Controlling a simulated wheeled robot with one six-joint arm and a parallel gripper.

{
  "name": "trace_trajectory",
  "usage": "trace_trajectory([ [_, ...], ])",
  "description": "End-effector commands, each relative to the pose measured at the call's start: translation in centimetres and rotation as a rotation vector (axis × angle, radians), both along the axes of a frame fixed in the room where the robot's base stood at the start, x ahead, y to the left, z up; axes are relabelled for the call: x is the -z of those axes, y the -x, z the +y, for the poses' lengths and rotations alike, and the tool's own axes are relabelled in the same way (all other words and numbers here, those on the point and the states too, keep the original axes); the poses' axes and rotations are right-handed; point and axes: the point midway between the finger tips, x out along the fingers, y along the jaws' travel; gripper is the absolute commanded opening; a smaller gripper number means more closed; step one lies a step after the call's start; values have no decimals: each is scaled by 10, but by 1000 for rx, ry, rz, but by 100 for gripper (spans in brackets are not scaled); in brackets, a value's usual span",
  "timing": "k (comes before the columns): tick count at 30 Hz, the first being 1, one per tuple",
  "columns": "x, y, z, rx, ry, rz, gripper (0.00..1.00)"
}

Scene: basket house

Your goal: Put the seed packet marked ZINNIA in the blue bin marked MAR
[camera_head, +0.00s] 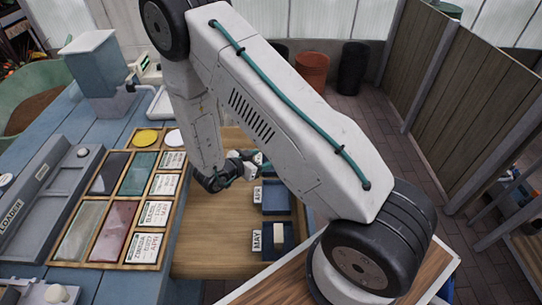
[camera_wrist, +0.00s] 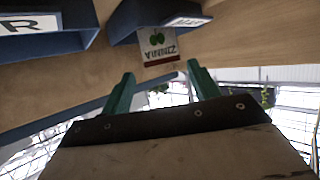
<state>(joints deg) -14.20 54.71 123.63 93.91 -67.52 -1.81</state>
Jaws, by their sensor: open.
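The packet marked ZINNIA (camera_wrist: 157,45), white with a green plant picture and a dark red band, shows upside down in the wrist view. It is against the end of a blue bin (camera_wrist: 130,22) whose small white label (camera_wrist: 186,20) I cannot read surely. I cannot tell how far the packet is inside that bin. My gripper (camera_wrist: 162,85) is open, its two green fingers spread and apart from the packet, with nothing between them. In the head view my gripper (camera_head: 222,176) is low over the wooden board beside the bins. My arm hides the packet and most of the farthest bin there.
Blue bins marked APR (camera_head: 273,209) and MAY (camera_head: 268,252) stand in a row on the wooden board (camera_head: 215,235); MAY holds a pale block (camera_head: 279,235). A wooden tray (camera_head: 110,263) of coloured panels and label cards lies left. The board's middle is clear.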

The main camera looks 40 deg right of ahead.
Motion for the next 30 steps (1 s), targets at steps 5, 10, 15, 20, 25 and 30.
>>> trace_trajectory([
  [5, -7, 1, 15, -4, -6, -3, 61],
  [10, -28, -28, 29, -84, -144, -54, 61],
  [15, -78, -76, 63, -290, -407, -122, 61],
  [20, -146, -97, 104, -539, -628, -138, 61],
  [25, -224, -80, 143, -821, -792, -75, 61],
  [30, -289, -24, 164, -1064, -872, 70, 61],
])
